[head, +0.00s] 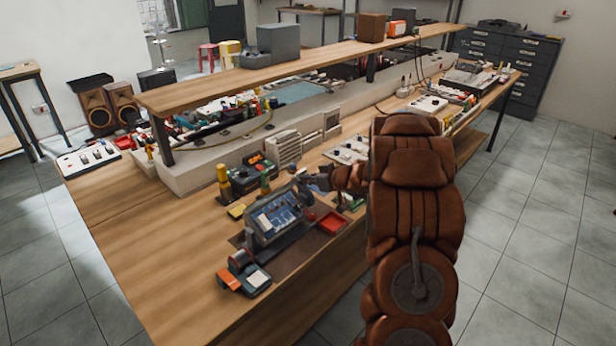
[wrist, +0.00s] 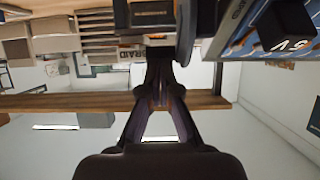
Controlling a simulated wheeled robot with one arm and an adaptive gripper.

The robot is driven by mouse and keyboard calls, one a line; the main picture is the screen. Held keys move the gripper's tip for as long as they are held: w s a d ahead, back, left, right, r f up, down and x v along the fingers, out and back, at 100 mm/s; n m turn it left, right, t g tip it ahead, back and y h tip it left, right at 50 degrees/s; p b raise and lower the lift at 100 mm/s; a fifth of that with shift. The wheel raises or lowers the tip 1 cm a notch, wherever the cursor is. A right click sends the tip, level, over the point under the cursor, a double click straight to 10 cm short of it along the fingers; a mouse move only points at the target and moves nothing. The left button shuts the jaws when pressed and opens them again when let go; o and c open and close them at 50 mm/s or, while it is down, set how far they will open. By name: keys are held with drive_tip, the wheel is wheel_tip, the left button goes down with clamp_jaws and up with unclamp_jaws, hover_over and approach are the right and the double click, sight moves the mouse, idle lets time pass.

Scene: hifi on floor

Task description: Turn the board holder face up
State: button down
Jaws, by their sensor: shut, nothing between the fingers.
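The board holder (head: 273,222) stands on a dark mat near the front of the bench in the head view, with a blue circuit board in its frame. The board is steeply tilted, with its component side towards the head camera. My gripper (head: 303,179) is just behind and to the right of the holder's upper edge. In the wrist view, which is upside down, my gripper (wrist: 160,60) is shut and empty. The blue board (wrist: 262,38) shows at the upper right, beside the fingers. Whether the fingers touch the frame I cannot tell.
A red tray (head: 332,222) lies right of the holder. An orange-and-teal device (head: 243,277) sits in front. Dark instruments (head: 252,176) and a vented grey unit (head: 284,147) stand behind. A wooden shelf (head: 300,58) spans above. Bare bench top (head: 160,235) is free at left.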

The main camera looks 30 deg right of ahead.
drive_tip(key=shift+w+r+g+p, duration=0.15)
drive_tip(key=shift+g+p, duration=0.15)
drive_tip(key=shift+p, duration=0.35)
drive_tip(key=shift+w+a+p, duration=0.1)
drive_tip(key=shift+w+p, duration=0.05)
drive_tip(key=shift+p, duration=0.8)
drive_tip(key=shift+w+a+f+p, duration=0.1)
drive_tip(key=shift+w+f+p, duration=0.35)
drive_tip(key=shift+p, duration=0.4)
drive_tip(key=shift+w+f+p, duration=0.2)
drive_tip(key=shift+w+p, duration=0.1)
drive_tip(key=shift+p, duration=0.05)
drive_tip(key=r+p, duration=0.4)
drive_tip(key=shift+w+a+r+p, duration=0.15)
drive_tip(key=shift+w+p, duration=0.15)
drive_tip(key=shift+w, duration=0.05)
drive_tip(key=shift+s+r+b, duration=0.1)
drive_tip(key=shift+b, duration=0.2)
drive_tip(key=s+d+r+b, duration=0.1)
drive_tip(key=s+r+b, duration=0.1)
drive_tip(key=s+r, duration=0.3)
wheel_tip(320, 180, up, 3)
drive_tip(key=shift+d+f, duration=0.1)
drive_tip(key=shift+d, duration=0.05)
